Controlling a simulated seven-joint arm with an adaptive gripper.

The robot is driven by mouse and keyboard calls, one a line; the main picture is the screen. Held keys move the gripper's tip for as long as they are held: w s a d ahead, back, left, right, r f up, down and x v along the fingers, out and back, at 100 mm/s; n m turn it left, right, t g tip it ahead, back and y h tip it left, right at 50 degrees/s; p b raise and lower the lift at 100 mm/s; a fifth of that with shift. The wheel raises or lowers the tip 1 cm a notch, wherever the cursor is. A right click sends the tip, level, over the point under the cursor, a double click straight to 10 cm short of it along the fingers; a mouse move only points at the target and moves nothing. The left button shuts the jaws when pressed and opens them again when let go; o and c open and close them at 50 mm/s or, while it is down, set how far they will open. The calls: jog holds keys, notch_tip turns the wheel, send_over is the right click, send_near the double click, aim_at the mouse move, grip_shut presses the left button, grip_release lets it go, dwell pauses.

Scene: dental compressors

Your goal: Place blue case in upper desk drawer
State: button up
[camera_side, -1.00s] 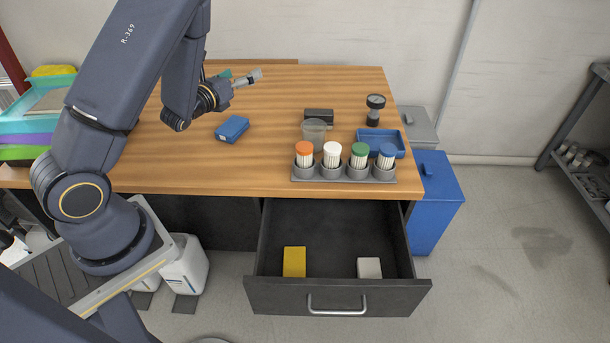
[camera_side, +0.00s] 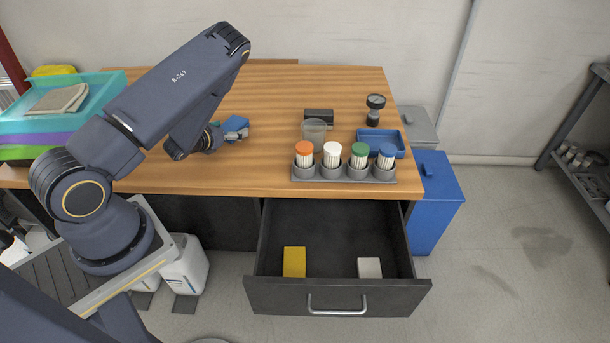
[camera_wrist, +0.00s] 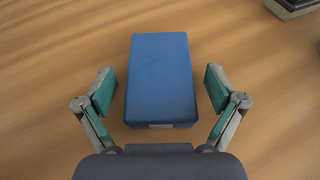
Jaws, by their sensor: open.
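The blue case (camera_side: 235,124) lies flat on the wooden desk, left of the middle, partly hidden by my gripper in the side view. In the wrist view the blue case (camera_wrist: 161,80) lies between my two green-padded fingers, with wood showing on both sides. My gripper (camera_wrist: 161,91) is open around its near part, and neither finger touches it. In the side view my gripper (camera_side: 230,132) is low at the desk top beside the case. The desk drawer (camera_side: 335,235) is pulled open below the desk's right part. It holds a yellow block (camera_side: 294,262) and a white block (camera_side: 369,268).
A grey rack (camera_side: 343,172) of tubes with coloured caps stands near the front edge, above the drawer. A clear cup (camera_side: 314,130), a black box (camera_side: 318,115), a gauge (camera_side: 375,108) and a blue tray (camera_side: 382,141) stand around it. The drawer's middle is clear.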

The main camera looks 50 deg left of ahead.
aim_at(232, 126)
jog(key=shift+w+a, duration=0.1)
jog(key=shift+w, duration=0.05)
jog(key=c, duration=1.4)
jog(key=shift+r, duration=0.25)
jog(key=r, duration=0.8)
jog(key=shift+w+d+r, duration=0.2)
jog(key=shift+d+r, duration=0.1)
jog(key=shift+r, duration=0.1)
jog(key=shift+w+d+r+m+t+h, duration=0.15)
jog(key=shift+w+d+r+m+h, duration=0.7)
jog(key=shift+d, duration=3.65)
jog(key=shift+w+d+r+m+t+h, duration=0.2)
jog(key=shift+w+d+r+m+h, duration=0.55)
jog(key=shift+d, duration=3.8)
jog(key=shift+w+d+r+m+t+h, duration=0.15)
jog(key=shift+w+d+r+m+h, duration=0.65)
jog(key=shift+d, duration=3.7)
jog(key=shift+w+r, duration=0.25)
